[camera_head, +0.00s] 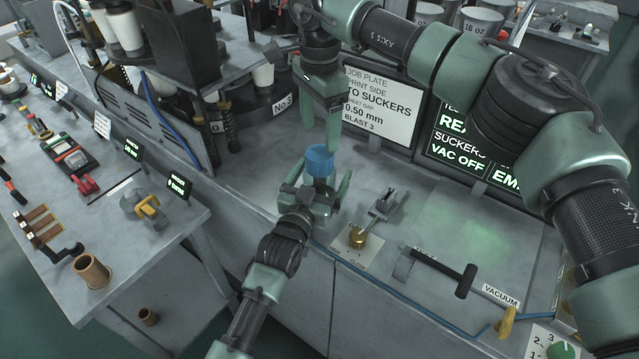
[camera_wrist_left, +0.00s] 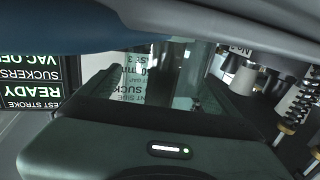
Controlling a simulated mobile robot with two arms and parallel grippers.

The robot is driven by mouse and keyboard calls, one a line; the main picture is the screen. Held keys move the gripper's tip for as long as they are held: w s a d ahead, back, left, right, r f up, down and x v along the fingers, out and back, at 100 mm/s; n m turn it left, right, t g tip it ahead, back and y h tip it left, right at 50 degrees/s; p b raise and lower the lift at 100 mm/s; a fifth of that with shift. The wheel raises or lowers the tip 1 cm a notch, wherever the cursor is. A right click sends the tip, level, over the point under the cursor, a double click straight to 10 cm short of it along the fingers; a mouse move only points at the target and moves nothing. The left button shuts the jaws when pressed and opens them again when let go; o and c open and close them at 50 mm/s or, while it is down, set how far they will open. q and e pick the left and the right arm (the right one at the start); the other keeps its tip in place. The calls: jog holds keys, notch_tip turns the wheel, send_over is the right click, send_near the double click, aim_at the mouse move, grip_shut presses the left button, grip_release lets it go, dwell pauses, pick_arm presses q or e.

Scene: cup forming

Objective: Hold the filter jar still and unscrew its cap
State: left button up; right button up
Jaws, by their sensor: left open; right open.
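The filter jar's blue ribbed cap (camera_head: 320,161) is upright on the steel bench in the head view. The jar body below it is mostly hidden by my left gripper. My left gripper (camera_head: 324,190) comes from below with its fingers open on either side of the jar; I cannot tell whether they touch it. My right gripper (camera_head: 322,138) points down from above, open, with its fingertips just above or beside the cap. In the left wrist view, a dark blue shape, apparently the cap (camera_wrist_left: 100,32), fills the top, very close.
A black-handled lever (camera_head: 440,270) lies farther right. A sign (camera_head: 382,105) and a dark screen stand behind.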

aim_at(320, 152)
pick_arm(q)
jog(key=shift+s, duration=0.15)
jog(key=shift+c, duration=0.3)
pick_arm(e)
jog(key=shift+s, duration=0.15)
pick_arm(q)
jog(key=shift+w, duration=0.2)
jog(key=c, duration=1)
pick_arm(e)
jog(key=shift+w, duration=0.2)
pick_arm(q)
grip_shut()
pick_arm(e)
jog(key=m, duration=1.1)
jog(key=shift+m, duration=0.4)
jog(key=m, duration=1.3)
jog(key=shift+m, duration=0.4)
jog(key=m, duration=0.4)
jog(key=shift+m, duration=0.4)
jog(key=m, duration=0.4)
jog(key=shift+m, duration=0.3)
jog(key=m, duration=0.9)
jog(key=shift+m, duration=0.3)
jog(key=shift+d+f+m, duration=0.1)
jog(key=shift+f+m, duration=0.2)
jog(key=shift+f, duration=3.75)
